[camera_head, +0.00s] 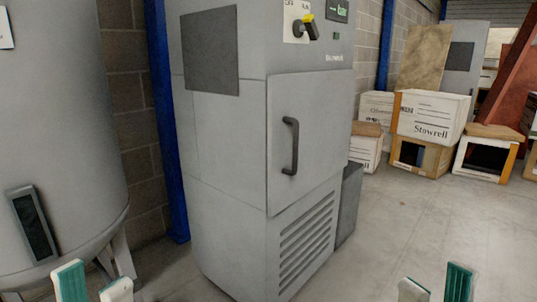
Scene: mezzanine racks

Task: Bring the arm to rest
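My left gripper (94,285) shows at the bottom left edge, with two green-and-white fingertips apart and nothing between them. My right gripper (435,286) shows at the bottom edge right of centre, its fingertips also apart and empty. Only the fingertips of both are in view; the rest of the arms is below the picture. Neither gripper touches anything that I can see.
A grey cabinet (230,150) with a door handle (291,146) and vents stands ahead. A grey tank (60,120) on legs is at left. Cardboard boxes (431,116) are stacked at the back right. The floor (420,225) at right is clear.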

